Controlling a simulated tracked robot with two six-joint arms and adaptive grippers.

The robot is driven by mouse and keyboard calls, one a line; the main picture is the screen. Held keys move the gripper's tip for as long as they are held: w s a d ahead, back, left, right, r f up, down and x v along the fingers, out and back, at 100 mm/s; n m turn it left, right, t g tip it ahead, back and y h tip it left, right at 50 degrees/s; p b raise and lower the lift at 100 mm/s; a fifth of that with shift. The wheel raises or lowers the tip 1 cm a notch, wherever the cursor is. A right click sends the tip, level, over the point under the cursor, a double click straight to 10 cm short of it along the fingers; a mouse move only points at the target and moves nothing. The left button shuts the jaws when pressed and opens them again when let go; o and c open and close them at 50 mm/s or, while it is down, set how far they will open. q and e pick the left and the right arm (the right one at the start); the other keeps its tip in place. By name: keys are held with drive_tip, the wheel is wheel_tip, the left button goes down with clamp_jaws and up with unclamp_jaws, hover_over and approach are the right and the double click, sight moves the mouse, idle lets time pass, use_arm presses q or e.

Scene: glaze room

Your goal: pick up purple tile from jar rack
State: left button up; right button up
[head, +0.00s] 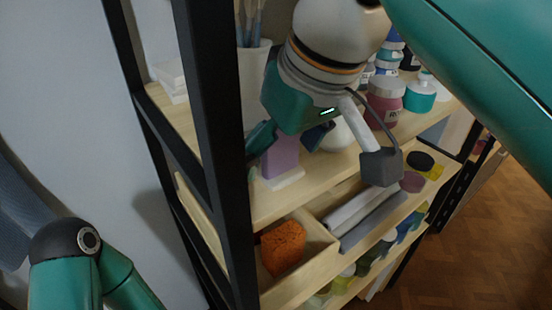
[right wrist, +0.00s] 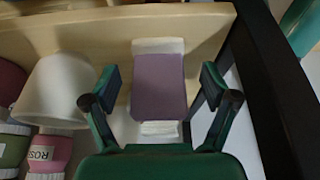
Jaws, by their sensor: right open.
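The purple tile (head: 281,158) stands upright on a wooden shelf of the jar rack, with a white piece (head: 287,181) at its foot. My right gripper (head: 287,141) is above it, fingers spread to either side, and hides its upper part in the head view. In the right wrist view the purple tile (right wrist: 159,86) lies between the open fingers of the right gripper (right wrist: 159,80), with a visible gap on each side. White pieces show at both of its ends there. My left arm shows at the lower left of the head view, its gripper out of frame.
A black rack post (head: 222,160) stands close left of the tile. A white cup (right wrist: 57,90) is left of it in the wrist view. Paint jars (head: 386,100) stand farther right. Below is a wooden drawer (head: 322,240) with an orange sponge-like block (head: 283,247).

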drive_tip(key=shift+w+f, duration=0.2)
drive_tip(key=shift+f, duration=0.35)
drive_tip(key=c, duration=1.3)
drive_tip(key=shift+r, duration=0.1)
drive_tip(key=shift+r, duration=0.1)
